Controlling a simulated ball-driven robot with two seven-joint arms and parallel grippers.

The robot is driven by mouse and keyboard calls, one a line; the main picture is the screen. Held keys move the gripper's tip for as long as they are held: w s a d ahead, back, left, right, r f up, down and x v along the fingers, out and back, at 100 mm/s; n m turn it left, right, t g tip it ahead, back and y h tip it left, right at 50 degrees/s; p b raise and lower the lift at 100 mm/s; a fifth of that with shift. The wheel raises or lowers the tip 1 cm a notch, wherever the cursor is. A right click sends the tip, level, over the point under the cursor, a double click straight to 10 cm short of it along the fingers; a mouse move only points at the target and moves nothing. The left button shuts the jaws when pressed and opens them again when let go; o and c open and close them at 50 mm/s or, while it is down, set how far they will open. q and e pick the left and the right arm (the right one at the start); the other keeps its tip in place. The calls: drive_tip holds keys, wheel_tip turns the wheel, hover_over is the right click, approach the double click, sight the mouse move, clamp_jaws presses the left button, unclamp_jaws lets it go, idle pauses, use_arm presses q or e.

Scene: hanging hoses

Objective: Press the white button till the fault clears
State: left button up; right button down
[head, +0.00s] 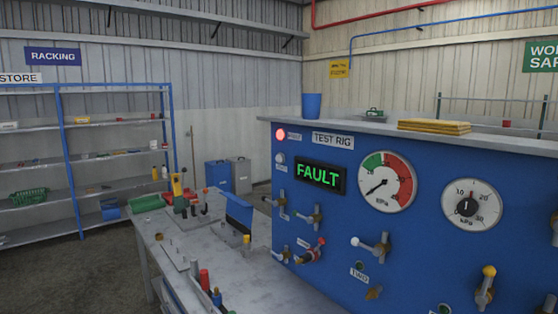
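A blue test rig panel (335,225) fills the right side of the head view. A small round white button (280,158) sits near its upper left edge, below a lit red lamp (281,134). The display (320,176) to the right of the button reads FAULT in green letters. Neither of my grippers is in view, and nothing covers the button.
Gauges (387,182) and several valve handles (372,245) stick out from the panel. A grey bench (270,285) with tools and fittings stands in front of it. Shelving (85,160) is at the left.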

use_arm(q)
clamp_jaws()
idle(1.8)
